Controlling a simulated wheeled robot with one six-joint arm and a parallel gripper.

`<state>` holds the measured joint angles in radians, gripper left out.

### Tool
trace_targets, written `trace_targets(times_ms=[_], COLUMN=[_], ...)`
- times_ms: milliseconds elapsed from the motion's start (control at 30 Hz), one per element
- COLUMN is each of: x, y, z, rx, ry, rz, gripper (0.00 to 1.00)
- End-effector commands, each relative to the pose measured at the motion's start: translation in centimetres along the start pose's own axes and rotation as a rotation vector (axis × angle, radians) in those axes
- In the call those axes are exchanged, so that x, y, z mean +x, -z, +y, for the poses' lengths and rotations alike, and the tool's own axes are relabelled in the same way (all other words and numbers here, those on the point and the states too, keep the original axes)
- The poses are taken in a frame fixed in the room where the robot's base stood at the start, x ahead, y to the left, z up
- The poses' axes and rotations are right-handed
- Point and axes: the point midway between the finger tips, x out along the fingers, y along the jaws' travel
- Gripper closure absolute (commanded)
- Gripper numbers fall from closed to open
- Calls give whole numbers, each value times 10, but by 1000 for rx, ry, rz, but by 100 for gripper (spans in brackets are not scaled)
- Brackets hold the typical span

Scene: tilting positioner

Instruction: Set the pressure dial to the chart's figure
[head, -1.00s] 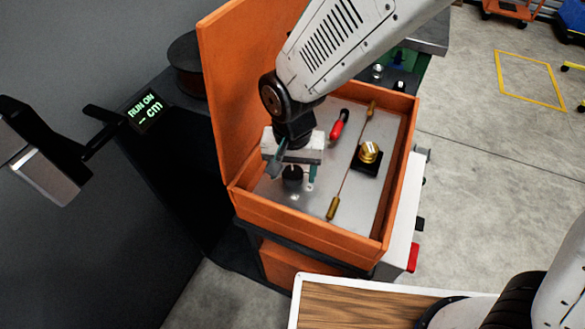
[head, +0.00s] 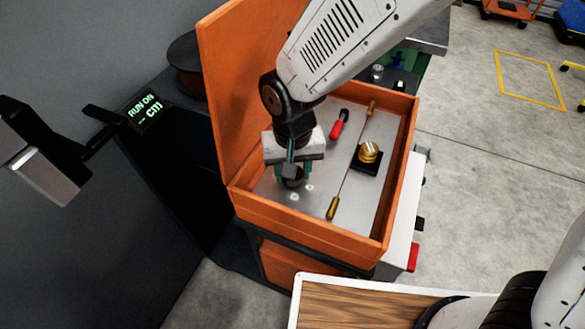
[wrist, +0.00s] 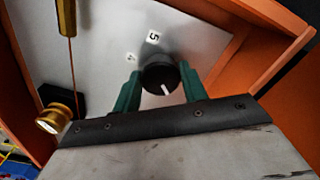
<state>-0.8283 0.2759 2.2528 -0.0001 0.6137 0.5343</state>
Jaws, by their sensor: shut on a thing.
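The pressure dial is a round black knob (wrist: 158,76) with a white pointer line, on the grey panel (wrist: 105,30) inside the orange box. In the wrist view the green fingers of my gripper (wrist: 160,88) stand on either side of the knob and are shut on it. A label reading 5 (wrist: 153,38) shows by the knob, and another mark (wrist: 131,57) beside it is too faint to read. The pointer faces away from the 5, toward my gripper's body. In the head view my gripper (head: 292,178) covers much of the knob. No chart is recognisable.
A red-handled lever (head: 337,128), a thin rod with brass ends (head: 333,208) and a brass knob on a black base (head: 369,152) are right of my gripper. The orange box's walls (head: 300,235) and raised lid (head: 225,90) surround the panel. A display (head: 147,110) reads "RUN ON -- cm".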

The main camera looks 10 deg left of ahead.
Motion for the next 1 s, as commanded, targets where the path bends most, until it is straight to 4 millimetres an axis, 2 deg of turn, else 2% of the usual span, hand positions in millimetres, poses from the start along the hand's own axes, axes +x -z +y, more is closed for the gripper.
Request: trace_targets(times_ms=[600, 1000], x=[-1, -1], y=[1, 2], z=[0, 0], rx=[-558, -760], ry=[1, 1], rz=[4, 5], gripper=[80, 80])
